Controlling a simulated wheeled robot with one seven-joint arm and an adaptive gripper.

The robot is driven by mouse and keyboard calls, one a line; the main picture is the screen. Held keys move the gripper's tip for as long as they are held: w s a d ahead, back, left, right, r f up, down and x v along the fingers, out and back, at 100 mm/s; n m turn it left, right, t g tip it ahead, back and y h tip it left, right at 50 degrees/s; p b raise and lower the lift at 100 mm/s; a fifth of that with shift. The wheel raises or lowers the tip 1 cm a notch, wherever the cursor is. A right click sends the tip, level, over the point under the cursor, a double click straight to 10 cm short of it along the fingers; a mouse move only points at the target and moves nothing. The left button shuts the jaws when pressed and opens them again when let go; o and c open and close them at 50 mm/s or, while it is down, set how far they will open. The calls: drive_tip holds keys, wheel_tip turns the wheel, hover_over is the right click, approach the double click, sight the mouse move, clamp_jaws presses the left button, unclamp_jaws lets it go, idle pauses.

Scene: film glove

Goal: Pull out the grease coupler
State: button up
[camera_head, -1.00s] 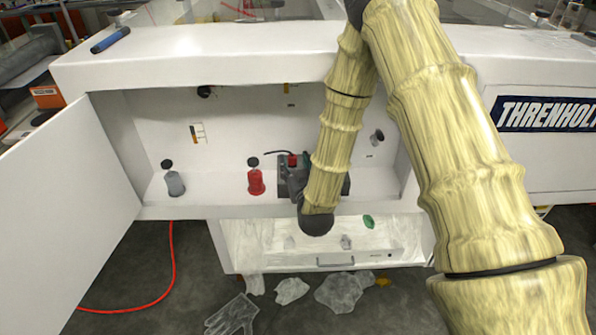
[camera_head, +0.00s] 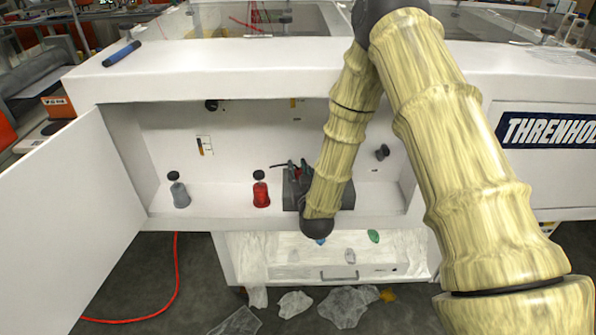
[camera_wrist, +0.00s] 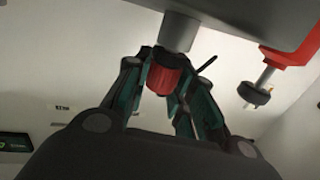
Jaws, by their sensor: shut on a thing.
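In the wrist view a short red collar (camera_wrist: 163,78), which looks like the grease coupler, sits at the end of a grey cylindrical stem (camera_wrist: 179,32). The stem comes out of a dark grey block (camera_wrist: 235,17). My gripper (camera_wrist: 166,72) is shut on the red collar, with a finger on each side. The collar still meets the stem, with no clear gap.
A red bottle (camera_head: 261,193) and a grey bottle (camera_head: 179,192) stand left of the block. The cabinet door (camera_head: 70,225) is open at left. A black knob (camera_head: 382,152) is on the back wall. Below is an open drawer (camera_head: 330,262) lined with plastic.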

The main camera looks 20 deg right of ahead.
sight(298, 170)
drive_tip(key=shift+r, duration=0.5)
idle(0.7)
drive_tip(key=shift+r+p, duration=1.3)
drive_tip(key=shift+r, duration=0.5)
drive_tip(key=shift+r, duration=0.1)
drive_tip(key=shift+r+p, duration=0.8)
drive_tip(key=shift+r, duration=0.65)
drive_tip(key=shift+f, duration=0.1)
